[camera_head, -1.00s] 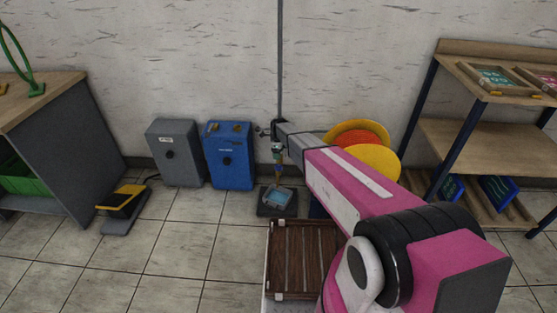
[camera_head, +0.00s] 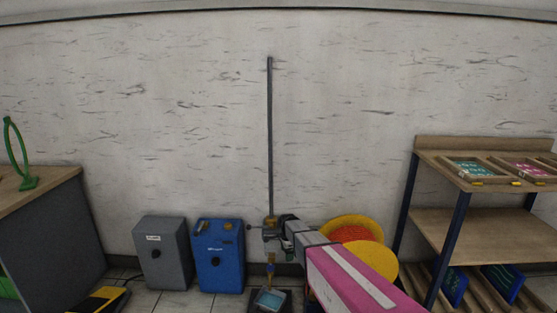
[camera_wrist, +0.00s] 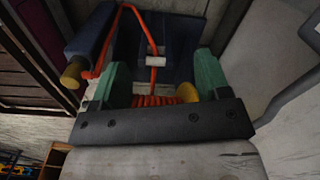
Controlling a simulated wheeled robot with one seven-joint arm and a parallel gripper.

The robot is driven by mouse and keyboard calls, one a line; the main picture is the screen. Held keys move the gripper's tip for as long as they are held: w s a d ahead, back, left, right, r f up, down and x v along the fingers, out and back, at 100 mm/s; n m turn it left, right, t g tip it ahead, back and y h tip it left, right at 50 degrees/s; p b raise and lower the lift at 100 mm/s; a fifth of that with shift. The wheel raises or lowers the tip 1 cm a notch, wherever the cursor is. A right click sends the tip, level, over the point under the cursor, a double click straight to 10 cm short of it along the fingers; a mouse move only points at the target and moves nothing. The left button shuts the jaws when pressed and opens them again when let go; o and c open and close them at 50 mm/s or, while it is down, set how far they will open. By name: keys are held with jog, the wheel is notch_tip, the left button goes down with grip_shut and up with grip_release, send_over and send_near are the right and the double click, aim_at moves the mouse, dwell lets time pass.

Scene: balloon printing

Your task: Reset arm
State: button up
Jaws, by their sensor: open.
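My gripper (camera_wrist: 160,64) shows in the wrist view with its two green fingers apart, open. An orange coiled hose (camera_wrist: 157,100) shows between and behind the fingers, and it runs up past dark blue blocks (camera_wrist: 185,48). I cannot tell whether the fingers touch any of this. In the head view my pink arm reaches from the lower right toward the foot of a tall thin pole (camera_head: 270,140). My fingers cannot be made out clearly there.
A grey box (camera_head: 161,258) and a blue box (camera_head: 219,262) stand by the wall, left of my arm. Yellow and orange discs (camera_head: 372,262) are just behind it. A wooden shelf (camera_head: 470,222) with framed screens stands right. A desk (camera_head: 40,240) is left.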

jog(key=s+d+r+n, duration=0.4)
jog(key=s+d+n, duration=0.1)
jog(key=s, duration=0.3)
jog(key=s+d+r+n, duration=0.5)
jog(key=s, duration=0.4)
jog(key=s+d+r+n, duration=0.4)
jog(key=s+d+n, duration=0.1)
jog(key=s, duration=0.3)
jog(key=shift+s+r, duration=0.2)
jog(key=shift+r, duration=0.15)
